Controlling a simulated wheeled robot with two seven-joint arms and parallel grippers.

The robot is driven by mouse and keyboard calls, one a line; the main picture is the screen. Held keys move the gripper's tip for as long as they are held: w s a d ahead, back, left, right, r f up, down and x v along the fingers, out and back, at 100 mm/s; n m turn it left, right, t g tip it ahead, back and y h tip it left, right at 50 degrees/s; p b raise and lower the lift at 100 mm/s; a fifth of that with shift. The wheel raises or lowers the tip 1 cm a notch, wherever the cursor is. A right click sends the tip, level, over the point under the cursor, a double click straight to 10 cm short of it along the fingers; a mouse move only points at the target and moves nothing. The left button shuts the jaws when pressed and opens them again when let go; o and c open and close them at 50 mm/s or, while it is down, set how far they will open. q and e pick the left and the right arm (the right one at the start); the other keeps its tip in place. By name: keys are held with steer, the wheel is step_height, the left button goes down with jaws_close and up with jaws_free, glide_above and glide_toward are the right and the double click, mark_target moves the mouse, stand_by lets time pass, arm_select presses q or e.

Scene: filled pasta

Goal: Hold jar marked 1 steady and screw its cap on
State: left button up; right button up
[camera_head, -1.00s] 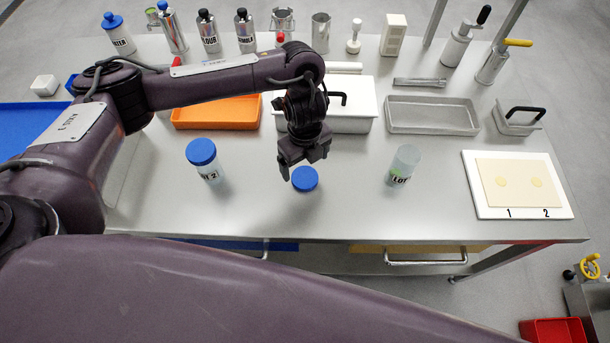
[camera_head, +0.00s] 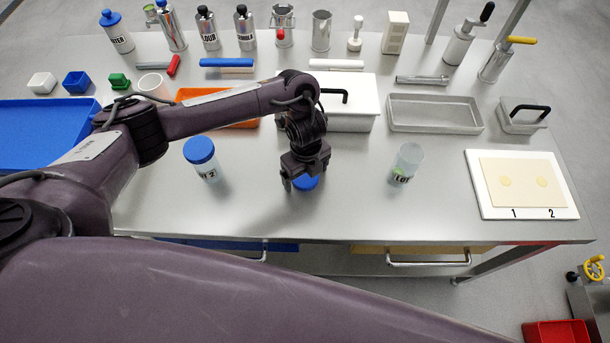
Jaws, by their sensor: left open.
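A blue cap (camera_head: 306,183) lies on the steel table near its front edge. My left gripper (camera_head: 306,184) is open and low over the cap, with its fingers at the cap's sides; I cannot tell whether they touch it. The gripper hides part of the cap. An uncapped, clear jar (camera_head: 407,162) stands upright to the right, with a label that reads "LOT"; its number cannot be read from here. Another jar (camera_head: 203,160) with a blue cap on and a 2 on its label stands to the left. My right gripper is not in view.
A white lidded box (camera_head: 357,113) and an orange tray (camera_head: 190,95) stand behind the gripper. A grey tray (camera_head: 434,127) is behind the uncapped jar. A white board (camera_head: 492,205) with dough marked 1 and 2 lies at right. The table around the cap is clear.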

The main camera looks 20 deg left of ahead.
arm_select(q)
steer(key=shift+c, duration=0.3)
steer(key=c, duration=1.1)
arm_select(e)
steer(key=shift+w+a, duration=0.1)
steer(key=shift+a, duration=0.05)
arm_select(q)
steer(key=shift+o, duration=0.2)
step_height(320, 180, up, 9)
steer(key=p, duration=0.3)
step_height(320, 180, up, 11)
steer(key=p, duration=0.2)
glide_above(306, 176)
steer(key=shift+s, duration=0.15)
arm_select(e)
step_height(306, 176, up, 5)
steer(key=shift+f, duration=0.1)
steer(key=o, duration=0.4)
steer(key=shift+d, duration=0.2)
